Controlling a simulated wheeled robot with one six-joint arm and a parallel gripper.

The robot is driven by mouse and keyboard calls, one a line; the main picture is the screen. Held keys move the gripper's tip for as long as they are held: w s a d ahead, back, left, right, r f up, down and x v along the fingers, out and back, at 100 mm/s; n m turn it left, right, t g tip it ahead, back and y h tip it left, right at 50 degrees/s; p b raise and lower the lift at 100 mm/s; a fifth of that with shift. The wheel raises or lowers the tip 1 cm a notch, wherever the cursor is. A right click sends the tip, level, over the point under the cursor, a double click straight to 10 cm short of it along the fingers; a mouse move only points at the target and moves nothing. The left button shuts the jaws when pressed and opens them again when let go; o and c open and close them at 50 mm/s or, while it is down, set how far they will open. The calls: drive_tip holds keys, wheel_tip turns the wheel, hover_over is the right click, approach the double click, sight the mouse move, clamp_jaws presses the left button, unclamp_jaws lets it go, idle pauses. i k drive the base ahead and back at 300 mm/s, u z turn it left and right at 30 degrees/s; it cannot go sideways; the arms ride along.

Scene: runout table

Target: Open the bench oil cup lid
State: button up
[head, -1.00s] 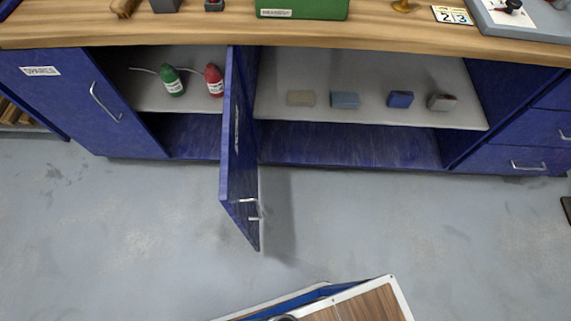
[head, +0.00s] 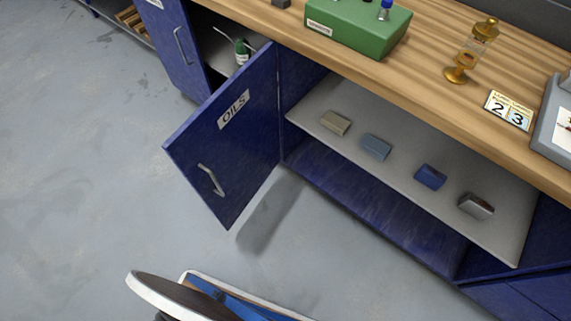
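The bench oil cup (head: 461,73) stands upright on the wooden bench top, towards the upper right of the head view. It looks like brass with a clear glass body and a brass cap (head: 487,27) on top. The cap appears to sit on the glass; at this size I cannot tell the lid's exact position. My gripper is not in view.
An open blue door labelled OILS (head: 221,135) juts over the floor. Several small blocks lie on the shelf (head: 400,200). The floor at left is clear.

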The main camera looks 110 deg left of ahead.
sight(487, 30)
drive_tip(key=u, duration=0.05)
drive_tip(key=i, duration=0.55)
drive_tip(key=u, duration=3.75)
drive_tip(key=k, duration=1.3)
drive_tip(key=u, duration=0.75)
drive_tip(key=i, duration=2.05)
drive_tip(key=z, duration=0.85)
